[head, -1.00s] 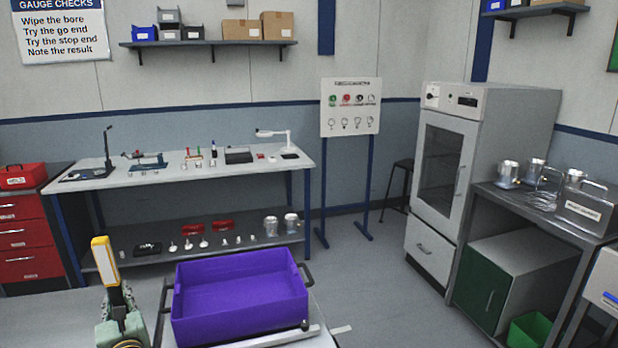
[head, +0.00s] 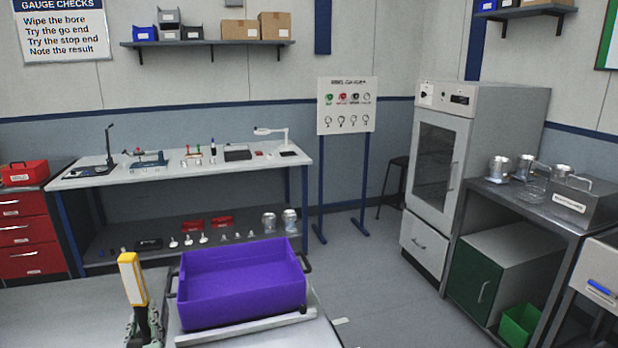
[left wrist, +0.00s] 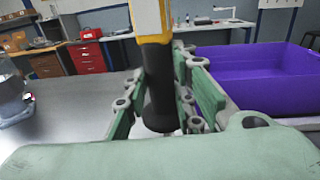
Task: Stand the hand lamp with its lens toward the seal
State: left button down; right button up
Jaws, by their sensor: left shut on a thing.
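The hand lamp (head: 133,280) is upright, tilted slightly, with a yellow head, a pale front panel and a black handle. In the head view its pale panel faces roughly toward me. My left gripper (head: 146,328) is shut on the black handle; in the left wrist view the green fingers (left wrist: 158,98) are on both sides of the hand lamp (left wrist: 157,75). The handle's lower end is close to the grey bench; I cannot tell whether it touches. I cannot make out the seal. My right gripper is not in view.
A purple bin (head: 240,292) stands just right of the lamp. A metal housing (left wrist: 12,98) stands at the left edge of the left wrist view. The grey bench (left wrist: 75,95) between housing and lamp is clear. A workbench (head: 180,172) with gauges runs along the back wall.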

pick_arm(q)
jog(key=s+d+r+m+t+h, duration=0.1)
jog(key=s+d+r+m+h, duration=0.15)
jog(key=s+d, duration=0.5)
jog(key=s+d+r+m+h, duration=0.2)
jog(key=s+d+h, duration=0.2)
jog(key=s+d, duration=0.4)
jog(key=s+d+f, duration=0.1)
jog(key=s+f, duration=0.2)
jog(key=s, duration=0.4)
jog(key=shift+s+f, duration=0.15)
jog(key=shift+s, duration=0.05)
